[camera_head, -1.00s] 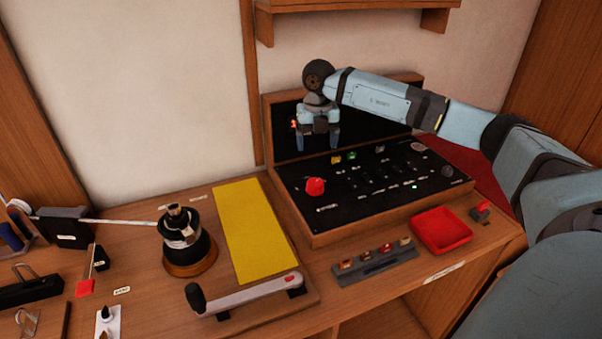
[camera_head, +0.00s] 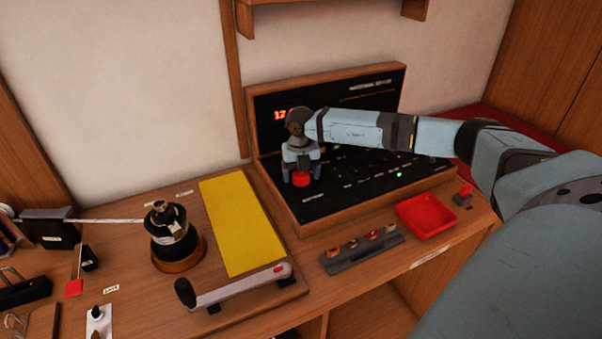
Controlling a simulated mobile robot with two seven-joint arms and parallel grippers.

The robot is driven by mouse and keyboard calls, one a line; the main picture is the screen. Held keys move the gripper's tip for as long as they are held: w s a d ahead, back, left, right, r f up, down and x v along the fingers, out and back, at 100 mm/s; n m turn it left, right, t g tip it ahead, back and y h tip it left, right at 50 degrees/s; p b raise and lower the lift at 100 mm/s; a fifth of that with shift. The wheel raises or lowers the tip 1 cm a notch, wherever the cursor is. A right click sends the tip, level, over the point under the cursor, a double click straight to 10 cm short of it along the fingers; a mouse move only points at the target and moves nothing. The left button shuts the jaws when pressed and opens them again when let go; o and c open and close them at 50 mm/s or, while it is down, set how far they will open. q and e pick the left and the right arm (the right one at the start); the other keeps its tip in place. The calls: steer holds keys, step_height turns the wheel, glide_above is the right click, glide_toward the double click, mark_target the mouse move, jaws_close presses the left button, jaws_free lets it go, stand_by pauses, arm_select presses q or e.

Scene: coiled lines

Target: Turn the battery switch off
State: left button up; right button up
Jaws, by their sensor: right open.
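The red round knob (camera_head: 301,179), which looks like the battery switch, is on the left part of the black sloping panel (camera_head: 322,204). My right gripper (camera_head: 301,180) is open and points down at the knob, one finger on each side of it. I cannot tell whether the fingers touch it. The gripper hides the top of the knob and part of the panel behind. A red lit display shows on the upright back panel, partly hidden by my right wrist. My left gripper is not in view.
A red tray (camera_head: 425,216) and a grey rack (camera_head: 361,250) of small pieces lie in front of the panel. A winch (camera_head: 177,237), a yellow mat (camera_head: 241,227) and a crank handle (camera_head: 236,287) are to the left. A shelf is above.

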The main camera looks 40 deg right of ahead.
steer(key=shift+c, duration=0.2)
steer(key=c, duration=0.9)
